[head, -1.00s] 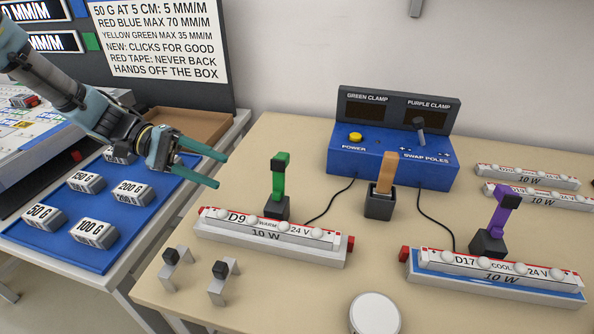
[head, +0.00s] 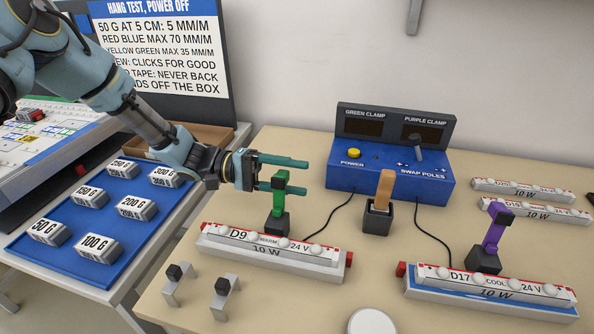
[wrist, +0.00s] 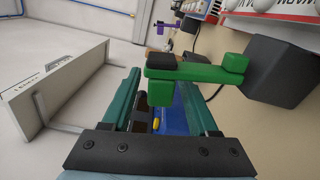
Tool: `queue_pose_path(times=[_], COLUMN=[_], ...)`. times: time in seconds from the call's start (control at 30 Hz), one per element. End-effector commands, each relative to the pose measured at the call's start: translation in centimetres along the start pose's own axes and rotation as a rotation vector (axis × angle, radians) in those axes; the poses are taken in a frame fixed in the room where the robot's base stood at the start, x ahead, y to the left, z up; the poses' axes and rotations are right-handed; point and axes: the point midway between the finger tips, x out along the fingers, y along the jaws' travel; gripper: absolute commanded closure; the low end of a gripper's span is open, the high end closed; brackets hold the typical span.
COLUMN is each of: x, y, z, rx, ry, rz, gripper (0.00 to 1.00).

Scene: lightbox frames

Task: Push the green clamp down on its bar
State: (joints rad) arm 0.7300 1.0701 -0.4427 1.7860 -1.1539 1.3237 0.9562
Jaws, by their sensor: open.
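The green clamp (head: 278,200) stands upright on its black base behind the D9 light bar (head: 272,248); its upper arm carries a black pad. My gripper (head: 284,173) is open, with its two teal fingers pointing right at the height of the clamp's top. In the head view the fingers overlap the clamp's top. In the wrist view the green clamp (wrist: 200,68) lies across the space ahead of the fingers, its lower green end showing between them. I cannot tell whether any finger touches it.
A blue control box (head: 390,170) with a yellow power button stands behind. A wooden-handled tool in a black holder (head: 378,205) is right of the clamp. The purple clamp (head: 495,235) stands by the D17 bar (head: 490,285). A blue weight tray (head: 60,255) is at left.

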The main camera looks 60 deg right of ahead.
Motion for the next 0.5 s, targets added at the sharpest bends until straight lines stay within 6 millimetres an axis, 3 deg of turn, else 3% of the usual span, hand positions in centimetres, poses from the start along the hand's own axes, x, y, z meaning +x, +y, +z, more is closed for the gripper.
queue_pose_path(times=[0.4,0.5], x=[0.85,0.84], y=[-0.05,-0.04], z=[-0.01,-0.01], rx=[0.0,0.0], ry=[0.001,0.001], rz=[-0.001,-0.001], gripper=[0.4,0.51])
